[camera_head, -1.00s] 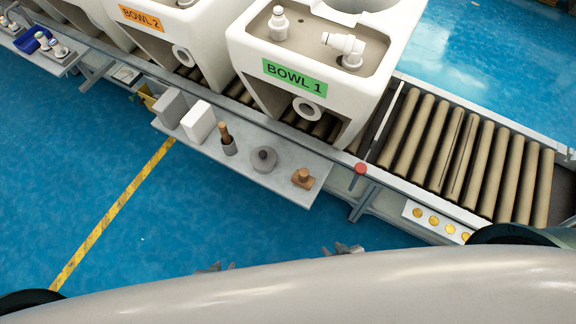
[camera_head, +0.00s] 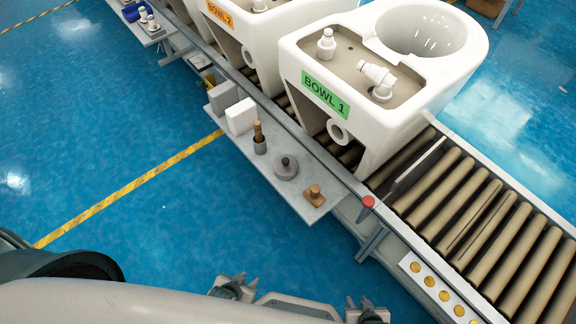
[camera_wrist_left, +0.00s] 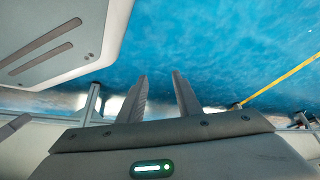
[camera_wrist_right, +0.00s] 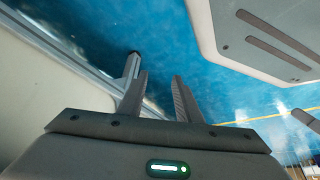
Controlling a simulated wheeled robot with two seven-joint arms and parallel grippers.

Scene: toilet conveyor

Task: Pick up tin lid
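A grey round lid with a small dark knob, which looks like the tin lid (camera_head: 286,168), lies on the grey side shelf (camera_head: 300,205) beside the conveyor in the head view. It sits between a dark pot with a wooden handle (camera_head: 260,140) and a wooden block with a knob (camera_head: 314,194). My left gripper (camera_head: 238,284) and my right gripper (camera_head: 361,305) are at the bottom of the head view, well short of the shelf. Both are open and empty, with fingers apart in the left wrist view (camera_wrist_left: 156,85) and right wrist view (camera_wrist_right: 159,85).
Two pale blocks (camera_head: 240,116) stand further left on the shelf. A white toilet bowl labelled BOWL 1 (camera_head: 350,130) stands on the roller conveyor (camera_head: 470,210) behind it. A red button (camera_head: 368,202) is on the conveyor's edge. The blue floor before the shelf is clear.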

